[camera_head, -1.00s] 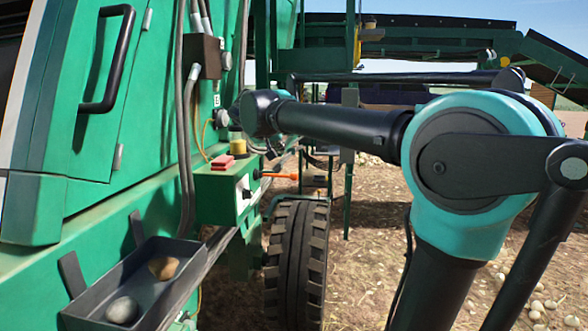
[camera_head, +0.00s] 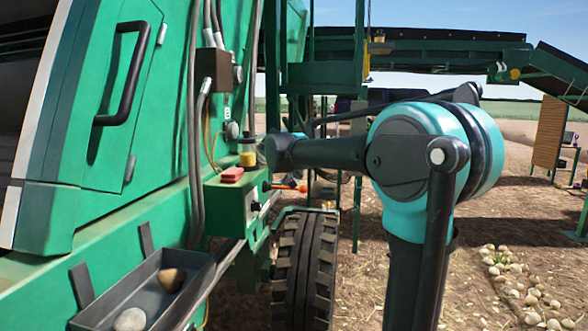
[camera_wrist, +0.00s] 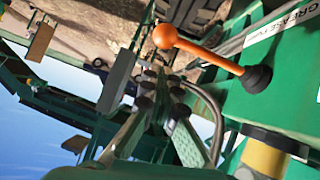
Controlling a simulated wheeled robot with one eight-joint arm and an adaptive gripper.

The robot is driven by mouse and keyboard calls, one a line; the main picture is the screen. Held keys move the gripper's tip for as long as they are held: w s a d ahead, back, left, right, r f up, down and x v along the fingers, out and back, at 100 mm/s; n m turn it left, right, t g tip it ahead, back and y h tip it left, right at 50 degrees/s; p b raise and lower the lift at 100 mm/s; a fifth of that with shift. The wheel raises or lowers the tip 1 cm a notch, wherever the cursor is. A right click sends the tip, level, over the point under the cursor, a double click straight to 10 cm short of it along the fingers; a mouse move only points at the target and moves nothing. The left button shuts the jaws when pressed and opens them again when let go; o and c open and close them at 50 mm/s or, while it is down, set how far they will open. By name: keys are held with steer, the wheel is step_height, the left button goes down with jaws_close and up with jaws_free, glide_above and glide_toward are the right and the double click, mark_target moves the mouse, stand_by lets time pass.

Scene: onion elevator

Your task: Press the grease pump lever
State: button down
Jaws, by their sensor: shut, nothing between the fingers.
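The orange grease pump lever (camera_wrist: 208,57) shows in the wrist view, with a ball end at upper left and a black boot at its base. The boot sits on a green box (camera_wrist: 290,100) with a partly cut-off label reading "GREASE". I see no clear contact. In the head view my gripper is hidden behind my arm.
The green machine wall with a black handle (camera_head: 125,73) fills the left. A red button (camera_head: 232,174) and a yellow cylinder (camera_head: 247,159) are on top of the box. A tyre (camera_head: 305,263) stands below. Open ground lies right.

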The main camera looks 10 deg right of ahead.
mark_target(302, 188)
steer(key=shift+w+d+f, duration=0.1)
steer(key=shift+d+f, duration=0.05)
steer(key=shift+f, duration=0.45)
steer(key=shift+d+f, duration=0.15)
steer(key=shift+f, duration=0.45)
steer(key=shift+f, duration=0.1)
steer(key=shift+d+f+m+y, duration=0.15)
steer(key=shift+f+m+y, duration=0.1)
steer(key=shift+f, duration=0.3)
steer(key=shift+d+f+m+y, duration=0.15)
steer(key=shift+f+m+y, duration=0.1)
steer(key=shift+f, duration=0.25)
steer(key=shift+a+f+m+t+y, duration=0.1)
steer(key=shift+f+m+t+y, duration=0.2)
steer(key=shift+f+m+y, duration=0.75)
steer(key=shift+a+f+m+t+y, duration=0.1)
steer(key=shift+f+t+y, duration=0.25)
steer(key=shift+f, duration=1.35)
steer(key=shift+r, duration=0.1)
